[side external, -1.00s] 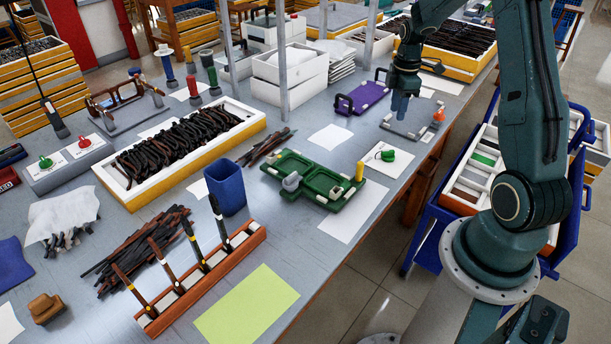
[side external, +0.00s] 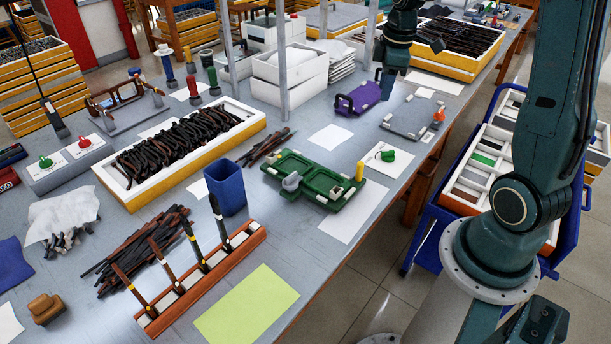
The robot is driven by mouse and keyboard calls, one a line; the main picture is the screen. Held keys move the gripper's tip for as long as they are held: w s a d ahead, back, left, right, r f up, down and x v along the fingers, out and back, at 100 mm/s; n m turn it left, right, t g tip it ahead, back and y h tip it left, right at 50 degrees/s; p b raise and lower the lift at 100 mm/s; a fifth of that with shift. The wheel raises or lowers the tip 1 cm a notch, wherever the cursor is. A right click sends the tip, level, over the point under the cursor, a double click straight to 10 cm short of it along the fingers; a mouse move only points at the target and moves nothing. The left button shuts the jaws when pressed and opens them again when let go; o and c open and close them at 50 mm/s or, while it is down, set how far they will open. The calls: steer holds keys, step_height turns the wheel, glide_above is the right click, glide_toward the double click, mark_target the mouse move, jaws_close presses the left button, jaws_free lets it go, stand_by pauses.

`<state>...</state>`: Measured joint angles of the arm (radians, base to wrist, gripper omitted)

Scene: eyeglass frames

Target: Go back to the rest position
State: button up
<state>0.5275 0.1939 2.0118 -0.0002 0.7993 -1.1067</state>
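My gripper (side external: 386,84) is at the upper right of the side external view, above the far part of the bench, with its blue-grey fingers pointing down. It is beside the purple fixture (side external: 360,97) and above and behind the grey plate fixture (side external: 412,118). The fingers look close together, but they are too small to tell whether they are open or shut. No held object can be made out. Many dark eyeglass frame parts (side external: 185,143) fill the white and yellow tray (side external: 110,181).
The green fixture (side external: 320,183) sits mid-bench, with a blue bin (side external: 226,188) to its left. A wooden rack of tools (side external: 207,275) stands at the front. Metal posts (side external: 283,60) rise behind. A yellow-sided tray (side external: 447,68) of dark parts is beyond the gripper.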

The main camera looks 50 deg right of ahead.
steer(key=s+a+r+m+t, duration=0.1)
steer(key=s+a+r+m, duration=0.1)
steer(key=s+a+r, duration=0.3)
steer(key=s+a+r+m+t, duration=0.1)
steer(key=a+r, duration=0.2)
steer(key=a, duration=0.4)
steer(key=s+a+r+m+t, duration=0.1)
steer(key=s+a+m+t, duration=0.1)
steer(key=s+a, duration=0.6)
steer(key=shift+s+m+y, duration=0.4)
steer(key=shift+s+m, duration=0.4)
steer(key=shift+s, duration=0.4)
